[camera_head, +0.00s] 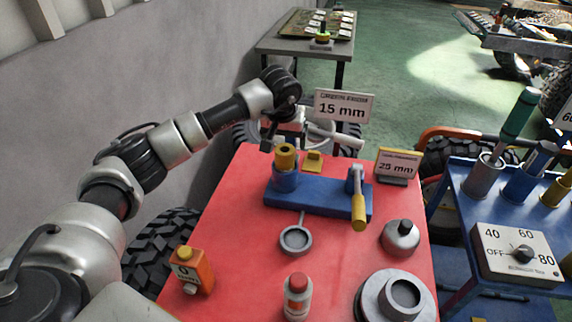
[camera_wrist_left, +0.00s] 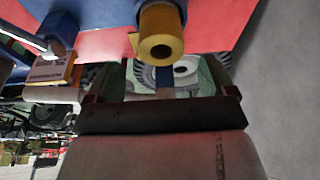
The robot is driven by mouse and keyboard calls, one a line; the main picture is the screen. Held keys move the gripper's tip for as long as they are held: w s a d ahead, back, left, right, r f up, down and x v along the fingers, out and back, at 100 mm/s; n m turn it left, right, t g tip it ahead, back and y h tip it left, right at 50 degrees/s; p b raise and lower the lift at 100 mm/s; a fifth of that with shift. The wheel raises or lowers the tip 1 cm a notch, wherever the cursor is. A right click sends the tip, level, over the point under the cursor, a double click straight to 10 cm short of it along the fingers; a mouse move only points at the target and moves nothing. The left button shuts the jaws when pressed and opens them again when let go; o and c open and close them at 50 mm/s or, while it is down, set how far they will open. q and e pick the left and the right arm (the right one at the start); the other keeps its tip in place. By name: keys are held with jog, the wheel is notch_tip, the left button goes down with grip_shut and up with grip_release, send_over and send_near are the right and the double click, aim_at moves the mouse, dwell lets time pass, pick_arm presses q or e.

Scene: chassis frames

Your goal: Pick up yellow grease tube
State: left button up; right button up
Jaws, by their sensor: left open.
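The yellow grease tube (camera_head: 285,158) stands upright in a round blue holder (camera_head: 285,181) at the far left of a blue fixture on the red table. In the left wrist view, the yellow tube (camera_wrist_left: 160,34) shows its round end with a dark hole, at the top centre. My left gripper (camera_head: 284,134) is at the table's far edge, just beyond the tube and a little above it. In the left wrist view, my left gripper (camera_wrist_left: 166,76) has its fingers apart with nothing between them; the tube is ahead of them, apart. My right gripper is not in view.
The blue fixture (camera_head: 325,201) also bears a yellow-handled lever (camera_head: 359,208). Signs reading 15 mm (camera_head: 343,106) and 25 mm (camera_head: 396,165) stand nearby. An orange box (camera_head: 193,272), a red-capped bottle (camera_head: 297,298) and grey round parts (camera_head: 400,238) occupy the near table. A wall is at left.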

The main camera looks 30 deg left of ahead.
aim_at(285, 154)
pick_arm(q)
jog(key=shift+x, duration=0.8)
jog(key=x, duration=0.1)
jog(key=p+x, duration=0.1)
jog(key=x, duration=0.2)
jog(key=shift+s+f+p, duration=0.25)
jog(key=shift+s+p, duration=0.05)
jog(key=shift+p, duration=0.1)
jog(key=shift+w+f, duration=0.15)
jog(key=shift+f, duration=0.15)
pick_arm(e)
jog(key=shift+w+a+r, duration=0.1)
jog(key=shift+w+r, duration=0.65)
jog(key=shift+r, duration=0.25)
pick_arm(q)
jog(key=shift+c, duration=0.4)
jog(key=c, duration=1)
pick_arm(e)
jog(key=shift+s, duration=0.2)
pick_arm(q)
jog(key=shift+r, duration=0.1)
